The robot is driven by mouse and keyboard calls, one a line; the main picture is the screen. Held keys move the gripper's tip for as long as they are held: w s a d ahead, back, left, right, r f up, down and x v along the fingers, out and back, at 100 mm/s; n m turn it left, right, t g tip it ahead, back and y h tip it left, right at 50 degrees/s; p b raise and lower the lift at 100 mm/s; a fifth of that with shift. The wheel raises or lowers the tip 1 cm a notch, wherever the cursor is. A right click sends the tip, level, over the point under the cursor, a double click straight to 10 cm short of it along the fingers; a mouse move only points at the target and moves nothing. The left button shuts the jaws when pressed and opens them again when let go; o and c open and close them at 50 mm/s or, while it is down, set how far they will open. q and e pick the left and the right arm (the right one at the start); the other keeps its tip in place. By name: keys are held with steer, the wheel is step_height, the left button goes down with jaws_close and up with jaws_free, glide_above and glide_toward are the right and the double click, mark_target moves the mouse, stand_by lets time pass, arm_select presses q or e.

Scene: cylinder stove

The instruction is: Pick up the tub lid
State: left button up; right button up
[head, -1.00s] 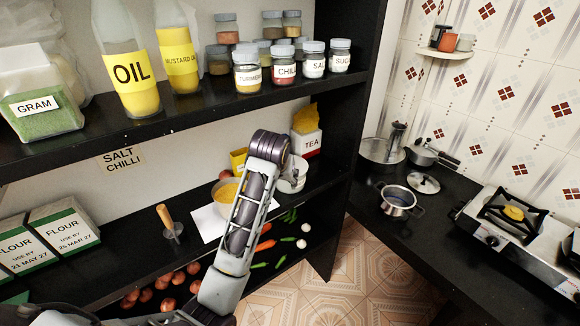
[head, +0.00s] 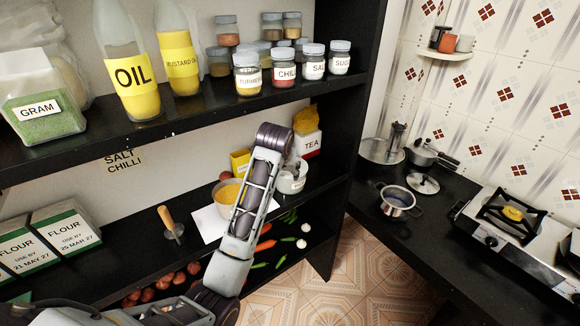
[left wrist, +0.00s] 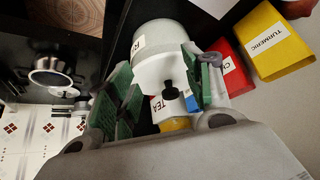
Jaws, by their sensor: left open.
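The white tub (left wrist: 160,40), with part of a label, shows in the left wrist view between my fingers. Its pale lid with a black knob (left wrist: 169,90) faces the camera. In the head view the tub (head: 292,182) stands on the middle shelf, partly covered by my arm. My left gripper (left wrist: 166,84) is open, with a green finger pad on each side of the lid and knob. I cannot tell whether the pads touch the lid. In the head view the fingers are mostly hidden behind my wrist. My right gripper is in neither view.
A tea packet (head: 308,142) stands behind the tub, and a yellow turmeric box (left wrist: 272,42) is close by. A bowl of yellow food (head: 226,194) is left of my arm. The upper shelf with jars (head: 285,75) hangs above. The stove (head: 508,225) is far right.

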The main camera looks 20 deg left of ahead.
mark_target(288, 174)
arm_select(q)
steer(key=shift+w+a, duration=0.2)
steer(key=shift+w, duration=1.3)
steer(key=shift+w+p, duration=0.1)
steer(key=shift+p, duration=0.2)
steer(key=shift+w, duration=0.45)
steer(key=shift+w+a+p, duration=0.15)
steer(key=shift+w+p, duration=0.1)
steer(key=shift+w, duration=0.55)
steer(key=shift+w+a+p, duration=0.1)
steer(key=shift+w+p, duration=0.1)
steer(key=shift+w, duration=0.6)
steer(key=shift+w+f+p, duration=0.3)
steer(key=shift+w+f, duration=0.1)
steer(key=shift+f, duration=0.1)
steer(key=c, duration=1.1)
